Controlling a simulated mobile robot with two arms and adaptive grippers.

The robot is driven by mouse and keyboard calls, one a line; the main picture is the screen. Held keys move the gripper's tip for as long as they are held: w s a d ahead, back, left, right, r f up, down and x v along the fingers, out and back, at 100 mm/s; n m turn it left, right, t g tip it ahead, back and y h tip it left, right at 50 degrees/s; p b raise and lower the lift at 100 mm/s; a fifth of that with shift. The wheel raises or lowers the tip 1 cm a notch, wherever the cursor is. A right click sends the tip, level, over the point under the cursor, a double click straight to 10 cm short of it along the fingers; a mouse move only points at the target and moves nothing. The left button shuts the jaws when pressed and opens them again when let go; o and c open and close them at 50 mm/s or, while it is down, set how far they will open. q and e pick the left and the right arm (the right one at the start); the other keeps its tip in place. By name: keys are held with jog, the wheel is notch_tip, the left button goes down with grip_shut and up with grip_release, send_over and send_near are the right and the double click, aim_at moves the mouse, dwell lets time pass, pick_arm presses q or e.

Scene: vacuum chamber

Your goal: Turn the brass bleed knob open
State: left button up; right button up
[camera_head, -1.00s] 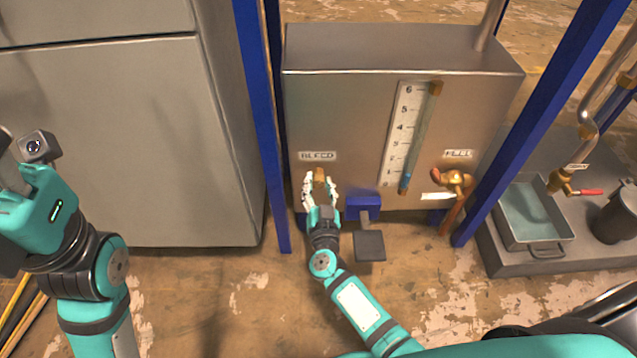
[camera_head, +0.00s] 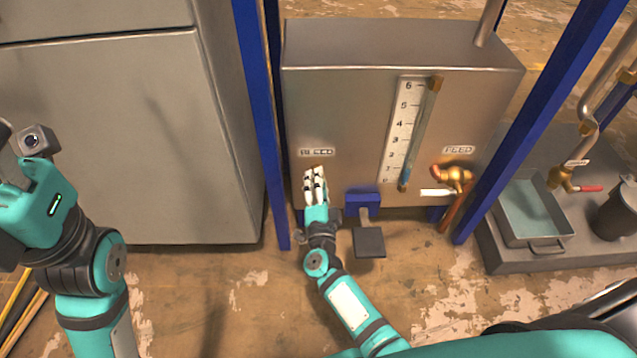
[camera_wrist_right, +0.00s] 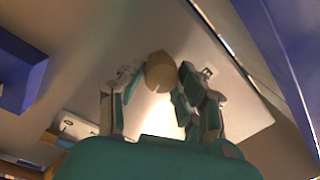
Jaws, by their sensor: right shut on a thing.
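The round brass bleed knob (camera_wrist_right: 160,72) sits between the two fingertips of my right gripper (camera_wrist_right: 162,78) in the wrist view. In the head view my right gripper (camera_head: 315,174) is at the lower left of the steel tank's front (camera_head: 345,115), just below the BLEED label (camera_head: 317,152). Its fingers are shut on the knob and hide nearly all of it there.
A blue bracket with a grey pedal (camera_head: 369,242) is right of my right wrist. A level gauge (camera_head: 405,130) and a brass FEED valve (camera_head: 453,175) are further right on the tank. Blue posts (camera_head: 262,130) flank the tank. A basin (camera_head: 525,212) stands at right.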

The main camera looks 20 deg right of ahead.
jog(key=shift+f+m, duration=0.1)
jog(key=shift+m, duration=1.1)
jog(key=o, duration=1.1)
jog(key=shift+o, duration=0.2)
jog(key=v, duration=0.7)
jog(key=shift+s+a, duration=0.15)
jog(key=shift+s, duration=0.05)
